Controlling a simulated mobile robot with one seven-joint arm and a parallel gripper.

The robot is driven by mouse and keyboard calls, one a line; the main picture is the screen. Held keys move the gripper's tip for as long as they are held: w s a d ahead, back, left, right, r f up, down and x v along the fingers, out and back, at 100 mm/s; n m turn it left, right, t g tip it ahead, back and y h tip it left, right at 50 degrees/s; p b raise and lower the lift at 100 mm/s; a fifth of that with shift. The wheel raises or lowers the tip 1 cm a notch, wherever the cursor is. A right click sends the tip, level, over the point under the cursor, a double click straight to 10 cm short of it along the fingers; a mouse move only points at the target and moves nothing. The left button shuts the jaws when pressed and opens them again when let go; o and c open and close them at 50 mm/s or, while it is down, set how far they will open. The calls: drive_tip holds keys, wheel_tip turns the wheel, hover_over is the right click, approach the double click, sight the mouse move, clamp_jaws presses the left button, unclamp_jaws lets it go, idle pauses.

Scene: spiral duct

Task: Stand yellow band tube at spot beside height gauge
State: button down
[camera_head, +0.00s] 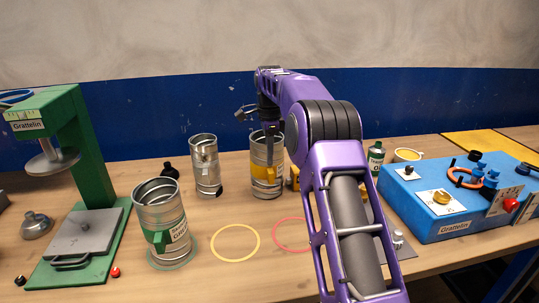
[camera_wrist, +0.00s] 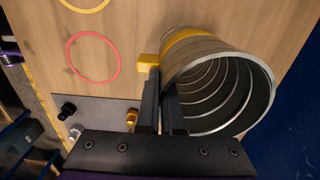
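The yellow band tube (camera_head: 264,178) is a ribbed metal cylinder standing upright on the bench, behind my arm. In the wrist view its open end (camera_wrist: 262,105) faces the camera, with the yellow band at the far end and a yellow tab on its side. My gripper (camera_head: 269,150) is at the tube's near upper edge. In the wrist view its fingers (camera_wrist: 161,82) are close together at the tube's wall; the contact is partly hidden. The green stand labelled Grattelin (camera_head: 92,150), seemingly the height gauge, is at the left. A yellow ring (camera_head: 235,259) lies bare on the bench.
A green-labelled tube (camera_head: 162,215) stands on a green ring between the stand and the yellow ring. Another metal tube (camera_head: 206,167) stands behind. A red ring (camera_head: 278,234) lies bare, partly behind my arm. A blue control box (camera_head: 450,205) stands at the right.

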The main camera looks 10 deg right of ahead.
drive_tip(key=shift+f, duration=0.25)
drive_tip(key=c, duration=1)
unclamp_jaws()
drive_tip(key=shift+f, duration=0.1)
